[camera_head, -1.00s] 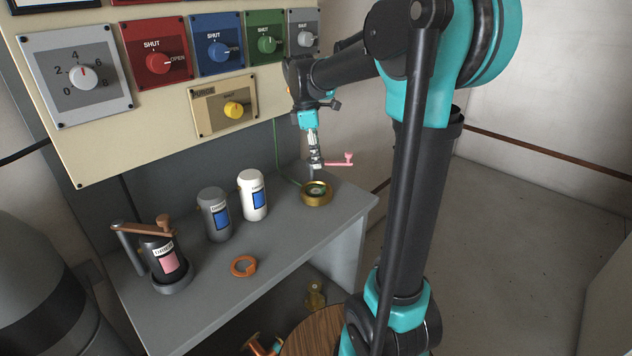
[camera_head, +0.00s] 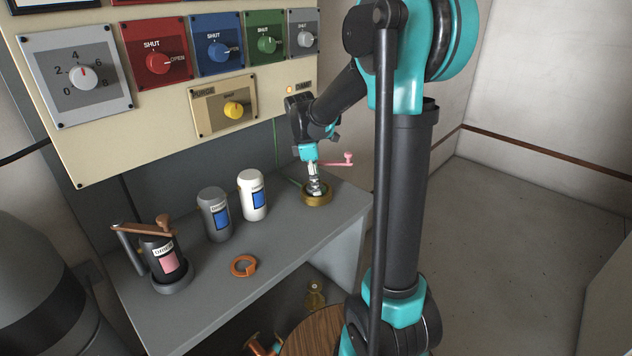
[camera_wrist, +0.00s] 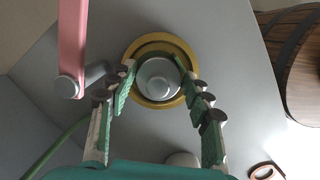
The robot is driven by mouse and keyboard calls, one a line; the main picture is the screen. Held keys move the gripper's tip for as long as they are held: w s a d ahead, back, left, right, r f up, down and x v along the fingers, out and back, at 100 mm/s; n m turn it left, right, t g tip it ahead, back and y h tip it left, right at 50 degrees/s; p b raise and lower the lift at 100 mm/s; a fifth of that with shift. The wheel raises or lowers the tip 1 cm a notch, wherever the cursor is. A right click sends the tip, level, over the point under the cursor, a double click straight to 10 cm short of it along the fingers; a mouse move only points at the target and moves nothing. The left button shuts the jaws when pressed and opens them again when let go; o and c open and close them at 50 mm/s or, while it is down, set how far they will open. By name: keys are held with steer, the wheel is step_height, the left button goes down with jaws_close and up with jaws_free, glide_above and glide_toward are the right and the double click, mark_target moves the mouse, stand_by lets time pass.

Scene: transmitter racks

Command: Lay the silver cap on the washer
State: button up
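The silver cap (camera_wrist: 158,76) is a round stepped piece between my fingertips in the wrist view. It also shows small in the head view (camera_head: 315,188). A brass ring (camera_wrist: 134,48) surrounds it from below in the wrist view; it stands at the bench's far right end in the head view (camera_head: 317,200). I cannot tell whether the cap touches what lies below.
A pink crank (camera_head: 337,164) sticks out close beside my gripper. A white canister (camera_head: 252,197), a grey canister (camera_head: 214,215) and a dark canister (camera_head: 163,262) under a clamp stand on the grey bench (camera_head: 215,300). A copper split ring (camera_head: 244,266) lies in front.

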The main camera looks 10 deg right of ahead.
mark_target(309, 187)
steer(key=shift+o, duration=1.3)
steer(key=shift+r, duration=0.1)
step_height(309, 187, up, 12)
steer(key=a, duration=0.2)
steer(key=shift+s, duration=0.1)
